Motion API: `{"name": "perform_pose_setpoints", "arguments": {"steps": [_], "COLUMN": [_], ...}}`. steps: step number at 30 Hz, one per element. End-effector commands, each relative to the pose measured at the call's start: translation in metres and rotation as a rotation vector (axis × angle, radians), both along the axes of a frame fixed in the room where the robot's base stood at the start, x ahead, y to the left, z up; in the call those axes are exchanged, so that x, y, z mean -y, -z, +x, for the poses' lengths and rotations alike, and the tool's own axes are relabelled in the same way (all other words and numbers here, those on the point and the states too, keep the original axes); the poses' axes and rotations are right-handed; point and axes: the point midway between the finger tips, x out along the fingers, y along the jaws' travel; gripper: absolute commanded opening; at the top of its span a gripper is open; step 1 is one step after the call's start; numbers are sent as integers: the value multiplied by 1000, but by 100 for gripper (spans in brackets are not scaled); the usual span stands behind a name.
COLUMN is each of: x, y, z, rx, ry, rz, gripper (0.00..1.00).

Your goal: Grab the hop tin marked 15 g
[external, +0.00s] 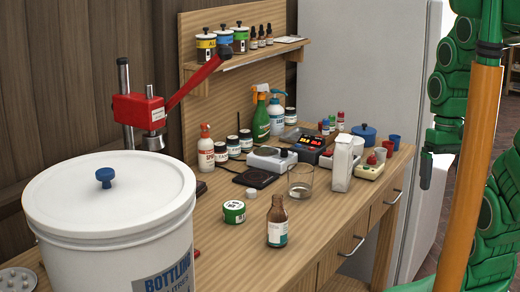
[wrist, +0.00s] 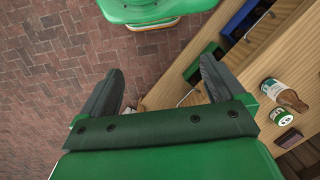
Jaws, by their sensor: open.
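A short round tin with a green band and a pale lid (external: 234,211) stands on the wooden bench, left of a brown bottle (external: 277,222). A green-labelled tin (wrist: 283,117) also shows at the right edge of the wrist view, beside the bottle (wrist: 286,96). I cannot read 15 g on it. Three lidded canisters with yellow, green and blue labels (external: 224,43) stand on the shelf; their marks are too small to read. My gripper (wrist: 162,66) is open and empty, over the brick floor beside the bench. It shows partly at the right of the external view (external: 427,168).
The bench (external: 330,235) carries a glass beaker (external: 301,181), a white carton (external: 342,163), a hotplate, scales, spray bottles and jars. A large white bucket (external: 115,240) stands at front left, near a red lever press (external: 138,108). The bench front is fairly clear.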

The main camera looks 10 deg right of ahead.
Motion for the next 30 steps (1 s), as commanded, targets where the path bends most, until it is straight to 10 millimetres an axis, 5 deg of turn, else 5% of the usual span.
{"name": "perform_pose_setpoints", "arguments": {"steps": [1,12,23,30], "x": [21,20,-33,-90], "y": [-2,-49,-45,-46], "z": [1,3,40,77], "rx": [-1,-3,-18,-56], "ry": [52,53,146,264], "rz": [-69,-65,66,207], "gripper": [96,96,96,96]}}
